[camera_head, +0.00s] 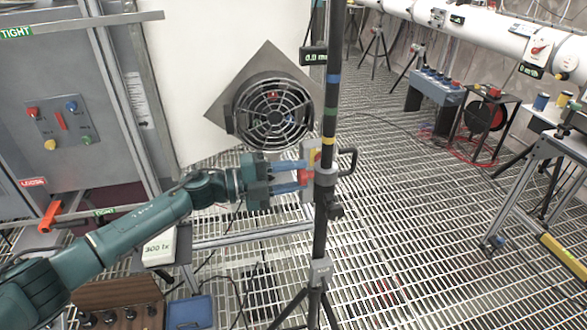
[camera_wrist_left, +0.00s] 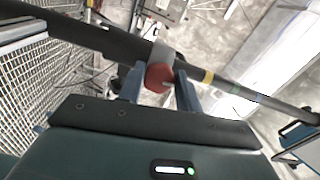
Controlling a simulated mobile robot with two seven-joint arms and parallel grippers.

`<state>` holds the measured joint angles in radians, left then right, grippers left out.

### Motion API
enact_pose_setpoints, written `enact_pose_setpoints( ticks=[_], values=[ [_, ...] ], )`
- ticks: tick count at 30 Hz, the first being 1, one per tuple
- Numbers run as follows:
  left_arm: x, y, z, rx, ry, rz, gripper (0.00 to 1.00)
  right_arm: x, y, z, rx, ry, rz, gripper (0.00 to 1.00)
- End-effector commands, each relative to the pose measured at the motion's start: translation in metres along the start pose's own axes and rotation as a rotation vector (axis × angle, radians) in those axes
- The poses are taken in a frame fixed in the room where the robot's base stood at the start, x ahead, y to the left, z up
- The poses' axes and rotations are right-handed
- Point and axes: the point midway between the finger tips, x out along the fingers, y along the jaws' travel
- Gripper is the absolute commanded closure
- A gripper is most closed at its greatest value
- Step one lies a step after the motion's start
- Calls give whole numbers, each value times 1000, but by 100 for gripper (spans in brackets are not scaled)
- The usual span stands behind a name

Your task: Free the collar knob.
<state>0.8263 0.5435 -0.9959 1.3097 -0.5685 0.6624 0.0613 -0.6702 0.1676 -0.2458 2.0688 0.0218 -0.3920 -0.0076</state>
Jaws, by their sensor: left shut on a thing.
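The collar knob (camera_wrist_left: 158,77) is a red knob on a black upright pole (camera_head: 331,112) with coloured bands. In the head view the red knob (camera_head: 304,176) shows at the fingertips, at the pole's left side. My left gripper (camera_head: 300,171) reaches in from the left, its blue fingers level and pointing at the pole. In the left wrist view its two fingers (camera_wrist_left: 158,82) stand either side of the red knob, shut on it. A grey collar lies behind the knob around the pole. My right gripper is not in view.
A round caged fan (camera_head: 272,112) on a square plate is just behind the arm. The pole stands on a tripod (camera_head: 319,272) on the grating floor. A bench with a light meter box (camera_head: 160,248) is below the arm.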

Motion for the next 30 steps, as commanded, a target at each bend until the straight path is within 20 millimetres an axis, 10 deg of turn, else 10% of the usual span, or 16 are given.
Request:
enact_pose_setpoints(
  ticks=[17,18,30],
  values=[
    [0,0,0,-37,0,-1,88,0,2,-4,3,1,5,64],
    [0,0,0,-37,0,-1,65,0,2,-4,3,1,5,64],
    [0,0,0,-36,0,-1,44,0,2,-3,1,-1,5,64]
  ],
)
